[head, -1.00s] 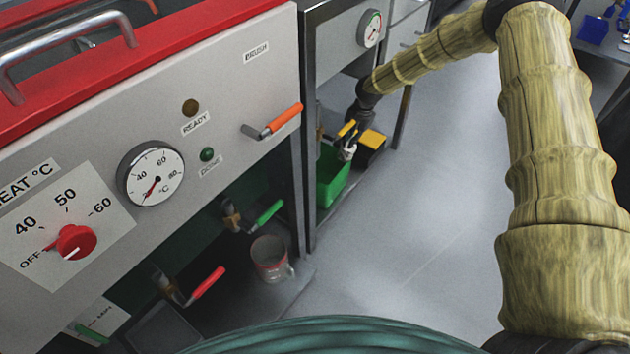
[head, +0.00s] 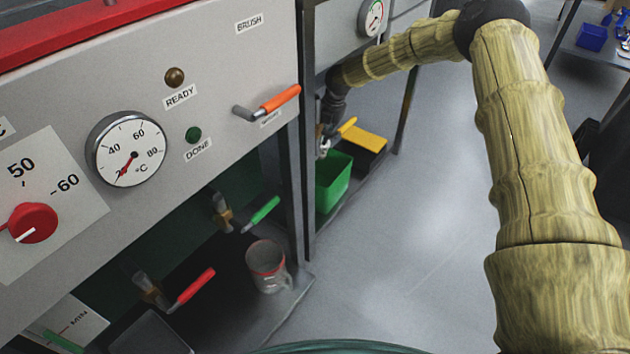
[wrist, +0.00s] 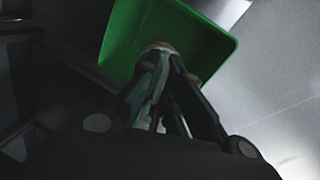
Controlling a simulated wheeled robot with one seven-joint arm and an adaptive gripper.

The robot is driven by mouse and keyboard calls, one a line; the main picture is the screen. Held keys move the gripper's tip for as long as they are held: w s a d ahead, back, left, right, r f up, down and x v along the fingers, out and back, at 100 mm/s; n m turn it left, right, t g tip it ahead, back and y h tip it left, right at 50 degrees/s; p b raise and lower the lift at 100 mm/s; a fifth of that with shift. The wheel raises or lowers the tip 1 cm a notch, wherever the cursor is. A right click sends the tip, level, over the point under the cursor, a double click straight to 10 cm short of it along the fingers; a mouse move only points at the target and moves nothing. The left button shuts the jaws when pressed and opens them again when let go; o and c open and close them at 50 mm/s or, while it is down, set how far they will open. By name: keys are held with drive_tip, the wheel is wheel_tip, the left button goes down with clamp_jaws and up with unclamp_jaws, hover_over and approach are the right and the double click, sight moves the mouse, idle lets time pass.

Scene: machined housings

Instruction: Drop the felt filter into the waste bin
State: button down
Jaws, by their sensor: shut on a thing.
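The green bin (head: 333,182) stands open-topped on the low shelf below the far machine in the head view. It also shows in the wrist view (wrist: 208,48), behind the fingertips. My gripper (head: 324,150) is at the bin's back left rim in the head view, pointing down. In the wrist view its fingers (wrist: 160,58) are closed together on a small pale grey-brown thing (wrist: 158,46), which appears to be the felt filter. The fingers hide most of it. Whether it is inside the rim or just above it I cannot tell.
A black box with a yellow top (head: 362,138) stands right behind the bin, with a yellow lever (head: 347,125) near my gripper. A dark frame post (head: 304,130) is left of the bin. A mug (head: 267,266) stands nearer. The floor to the right is clear.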

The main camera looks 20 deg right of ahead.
drive_tip(key=shift+f+b, duration=1.7)
drive_tip(key=shift+f, duration=0.85)
drive_tip(key=c, duration=1.5)
unclamp_jaws()
drive_tip(key=shift+r, duration=0.1)
drive_tip(key=shift+s+d+r, duration=0.15)
drive_tip(key=shift+d+r, duration=0.05)
drive_tip(key=shift+r, duration=1)
drive_tip(key=shift+s+d+r, duration=0.15)
drive_tip(key=shift+d+r, duration=0.05)
drive_tip(key=shift+r, duration=1)
drive_tip(key=shift+s+d+r, duration=0.15)
drive_tip(key=shift+d+r, duration=0.05)
drive_tip(key=shift+r, duration=1)
